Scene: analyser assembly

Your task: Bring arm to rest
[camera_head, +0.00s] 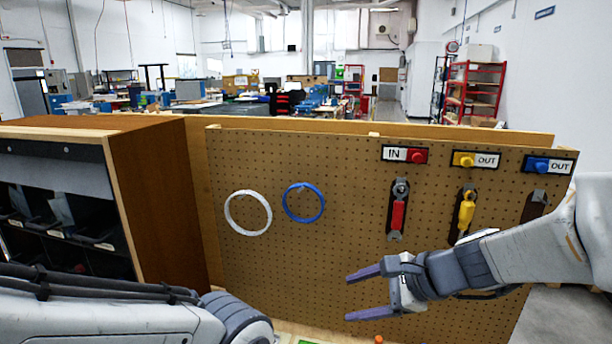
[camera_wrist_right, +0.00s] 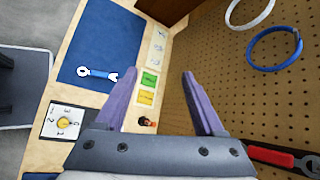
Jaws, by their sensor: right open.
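My right gripper (camera_head: 368,293) is open and empty in front of the pegboard (camera_head: 320,250), in the lower middle of the head view. Its two purple fingers also show in the right wrist view (camera_wrist_right: 160,90), apart with nothing between them. My left arm comes in at the lower left of the head view; its gripper is out of the frame. A white ring (camera_head: 229,222) and a blue ring (camera_head: 286,210) hang on the pegboard, left of my right gripper. They are apart from it.
A red tool (camera_head: 397,216) and a yellow tool (camera_head: 466,212) hang near my right arm. A brown cabinet (camera_head: 160,200) stands left. In the wrist view, a blue mat (camera_wrist_right: 85,28) holds a wrench (camera_wrist_right: 97,73); green and yellow cards (camera_wrist_right: 147,88) lie nearby.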

